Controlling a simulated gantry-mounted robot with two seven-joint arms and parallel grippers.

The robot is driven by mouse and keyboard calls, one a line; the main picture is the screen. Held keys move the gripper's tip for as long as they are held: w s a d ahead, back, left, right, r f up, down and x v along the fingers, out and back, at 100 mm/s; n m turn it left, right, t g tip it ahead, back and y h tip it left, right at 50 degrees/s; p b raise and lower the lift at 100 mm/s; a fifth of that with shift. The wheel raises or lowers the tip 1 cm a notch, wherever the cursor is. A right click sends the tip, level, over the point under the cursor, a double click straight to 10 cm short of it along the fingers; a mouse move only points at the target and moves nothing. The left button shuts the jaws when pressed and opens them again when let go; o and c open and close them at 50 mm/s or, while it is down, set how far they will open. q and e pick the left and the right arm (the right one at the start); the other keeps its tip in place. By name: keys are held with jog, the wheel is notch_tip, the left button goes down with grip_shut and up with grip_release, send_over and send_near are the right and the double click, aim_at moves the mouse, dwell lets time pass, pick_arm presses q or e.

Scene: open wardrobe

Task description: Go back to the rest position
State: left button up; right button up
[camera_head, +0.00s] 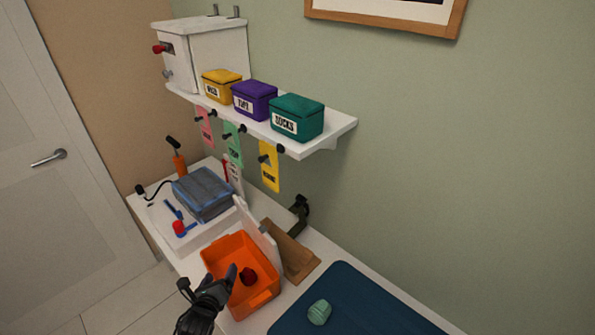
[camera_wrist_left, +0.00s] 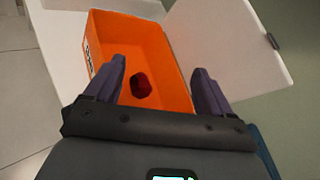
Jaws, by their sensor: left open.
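My left gripper (camera_head: 226,287) is at the front edge of the orange bin (camera_head: 273,291) in the head view. In the left wrist view its two dark fingers (camera_wrist_left: 163,88) are spread apart with nothing between the tips. A dark red item (camera_head: 248,277) lies inside the orange bin, apart from the fingers. The left wrist view also shows the red item (camera_wrist_left: 141,85) on the floor of the bin (camera_wrist_left: 165,50). A white panel (camera_head: 258,235) stands along the bin's back side. My right gripper is in neither view.
A dark blue mat (camera_head: 370,305) with a pale green item (camera_head: 319,312) lies at the right. A grey-blue folded stack (camera_head: 203,192) sits left of the bin. A wall shelf (camera_head: 335,130) holds yellow (camera_head: 221,86), purple (camera_head: 254,100) and green (camera_head: 297,117) boxes; tags hang below it.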

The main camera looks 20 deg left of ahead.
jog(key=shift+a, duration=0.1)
pick_arm(q)
jog(key=s+d+f+n+g+h, duration=0.3)
jog(key=s+d+f+n, duration=0.15)
jog(key=s+d, duration=0.8)
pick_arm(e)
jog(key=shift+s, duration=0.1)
pick_arm(q)
jog(key=s+d+r+n+g+h, duration=0.1)
jog(key=s+d+r+n+g, duration=0.15)
jog(key=s+n, duration=0.6)
jog(key=s+d+r+n+g, duration=0.1)
jog(key=s+r+n+g, duration=0.4)
jog(key=n, duration=0.6)
notch_tip(320, 180, up, 24)
jog(key=n+p, duration=0.1)
jog(key=p, duration=2.4)
jog(key=shift+s+d+r+t, duration=0.15)
jog(key=shift+s+t, duration=0.2)
jog(key=shift+s, duration=0.05)
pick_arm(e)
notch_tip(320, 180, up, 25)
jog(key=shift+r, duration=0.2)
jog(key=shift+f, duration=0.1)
pick_arm(q)
jog(key=shift+c, duration=0.4)
